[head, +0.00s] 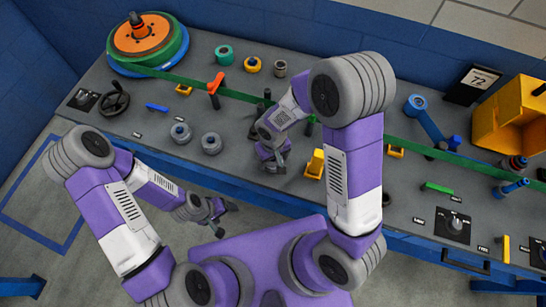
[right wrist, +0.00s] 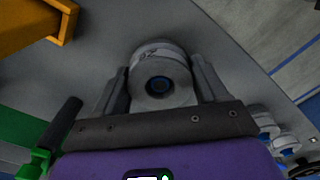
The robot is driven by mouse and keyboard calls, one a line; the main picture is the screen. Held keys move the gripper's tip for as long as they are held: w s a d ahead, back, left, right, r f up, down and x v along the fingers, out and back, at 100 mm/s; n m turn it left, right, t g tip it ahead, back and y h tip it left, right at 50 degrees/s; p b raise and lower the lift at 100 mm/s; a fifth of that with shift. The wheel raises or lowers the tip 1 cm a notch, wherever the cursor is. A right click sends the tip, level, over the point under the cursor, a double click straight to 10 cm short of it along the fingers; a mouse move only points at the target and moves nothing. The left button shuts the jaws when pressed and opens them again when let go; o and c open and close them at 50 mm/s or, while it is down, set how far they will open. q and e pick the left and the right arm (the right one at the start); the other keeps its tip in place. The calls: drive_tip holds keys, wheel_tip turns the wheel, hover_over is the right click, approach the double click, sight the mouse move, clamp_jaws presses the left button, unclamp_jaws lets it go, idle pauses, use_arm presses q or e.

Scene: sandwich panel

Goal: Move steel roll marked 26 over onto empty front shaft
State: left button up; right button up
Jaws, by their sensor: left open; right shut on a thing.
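A steel roll marked 26 (right wrist: 160,82) sits between the two fingers of my right gripper (right wrist: 160,90) in the right wrist view. Its number reads upside down there, and its end with a dark blue centre faces the camera. In the head view my right gripper (head: 274,162) is low over the panel's front part, and the roll is mostly hidden by it. I cannot tell whether the roll touches the panel. My left gripper (head: 222,212) is open and empty in front of the panel's edge. I cannot clearly make out the empty front shaft.
Two other steel rolls (head: 180,132) (head: 211,143) stand left of my right gripper. A yellow block (head: 314,164) is close on its right. A green belt (head: 240,94) runs behind it. A large orange and green reel (head: 140,38) stands back left, a yellow bin (head: 510,115) right.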

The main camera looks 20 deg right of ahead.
drive_tip(key=shift+f+b, duration=0.5)
drive_tip(key=shift+f, duration=0.2)
drive_tip(key=o, duration=1.3)
drive_tip(key=shift+o, duration=0.2)
drive_tip(key=shift+r, duration=0.15)
wheel_tip(320, 180, up, 10)
drive_tip(key=p, duration=0.8)
drive_tip(key=shift+r, duration=0.2)
drive_tip(key=shift+f, duration=0.1)
